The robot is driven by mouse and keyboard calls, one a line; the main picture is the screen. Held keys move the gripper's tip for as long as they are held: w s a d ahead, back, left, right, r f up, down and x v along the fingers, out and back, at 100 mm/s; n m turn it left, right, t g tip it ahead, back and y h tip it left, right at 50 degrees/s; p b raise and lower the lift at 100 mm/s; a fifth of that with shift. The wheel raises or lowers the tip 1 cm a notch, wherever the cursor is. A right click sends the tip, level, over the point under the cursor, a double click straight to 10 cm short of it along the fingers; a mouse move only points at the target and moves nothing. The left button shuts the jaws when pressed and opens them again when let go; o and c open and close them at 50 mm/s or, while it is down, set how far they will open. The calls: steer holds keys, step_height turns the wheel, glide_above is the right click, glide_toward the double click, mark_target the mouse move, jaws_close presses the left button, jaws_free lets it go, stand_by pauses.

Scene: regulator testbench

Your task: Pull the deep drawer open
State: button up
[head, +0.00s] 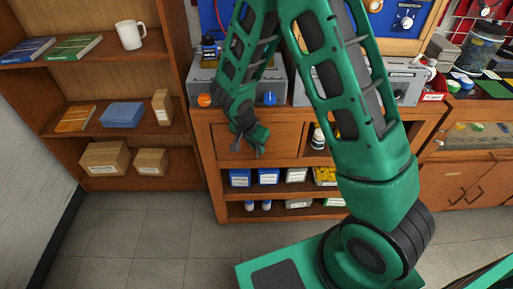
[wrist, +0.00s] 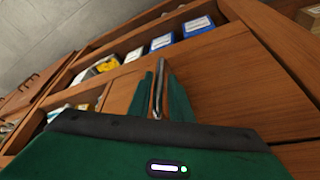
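The deep drawer (head: 283,136) is a plain wooden front in the left part of the bench, under the grey boxes. It looks closed. Its front also shows in the wrist view (wrist: 225,75) as a large wooden panel. My green gripper (head: 260,145) is at the drawer front, its fingers pointing at the panel. In the wrist view, my two fingers (wrist: 160,95) lie on either side of a thin metal handle (wrist: 158,88). I cannot tell whether they press on it. My gripper hides the handle in the head view.
Open shelves with blue and white boxes (head: 269,176) are below the drawer. Grey instrument boxes with an orange knob (head: 204,100) and a blue knob (head: 269,98) stand on the bench top. A wooden bookshelf (head: 187,171) is at left. Tiled floor (head: 150,235) in front is clear.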

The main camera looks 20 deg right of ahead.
steer(key=shift+w+d+f, duration=0.1)
steer(key=shift+d+f, duration=0.1)
steer(key=shift+f, duration=0.35)
